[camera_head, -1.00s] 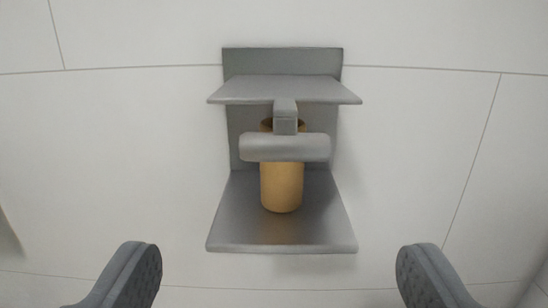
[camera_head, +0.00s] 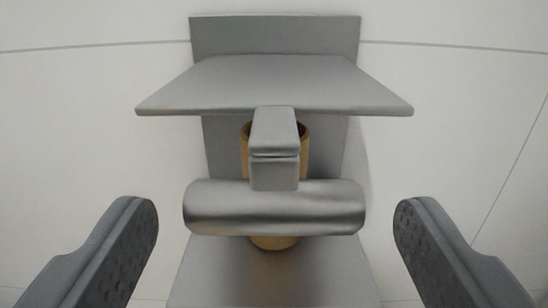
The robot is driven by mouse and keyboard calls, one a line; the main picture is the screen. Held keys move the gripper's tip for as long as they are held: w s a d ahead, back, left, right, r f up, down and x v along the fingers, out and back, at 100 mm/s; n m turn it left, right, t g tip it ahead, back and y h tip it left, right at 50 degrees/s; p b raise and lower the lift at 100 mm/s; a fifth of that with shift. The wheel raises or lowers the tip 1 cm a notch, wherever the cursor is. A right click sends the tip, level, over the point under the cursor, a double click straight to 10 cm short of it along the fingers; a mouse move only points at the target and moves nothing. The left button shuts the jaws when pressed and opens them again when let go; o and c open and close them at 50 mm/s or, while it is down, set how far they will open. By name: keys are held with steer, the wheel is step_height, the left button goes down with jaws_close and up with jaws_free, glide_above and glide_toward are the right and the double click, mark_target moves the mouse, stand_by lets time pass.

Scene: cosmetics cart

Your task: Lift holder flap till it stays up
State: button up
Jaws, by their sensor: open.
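The grey holder flap (camera_head: 275,82) juts out from the holder's back plate (camera_head: 275,35) towards me. A stem (camera_head: 274,150) hangs from its front edge and ends in a wide, rounded bar handle (camera_head: 274,208). Behind the handle a tan cylinder (camera_head: 271,242) stands on the holder's lower shelf (camera_head: 275,285); the handle and stem hide most of it. My gripper (camera_head: 275,218) is open, with one finger to the left of the handle and one to the right. Both fingers appear clear of the handle, and nothing is between them except the handle in view ahead.
The holder is fixed to a pale wall (camera_head: 470,100) with thin dark seams. The wall is bare on both sides of the holder. The lower shelf sticks out below the handle.

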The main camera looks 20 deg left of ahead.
mark_target(275, 224)
steer(key=shift+w+a+f, duration=0.15)
steer(key=shift+w, duration=0.45)
steer(key=shift+b+x, duration=0.3)
steer(key=shift+x, duration=0.6)
steer(key=c, duration=1.3)
steer(key=shift+c, duration=0.5)
steer(key=shift+r, duration=0.3)
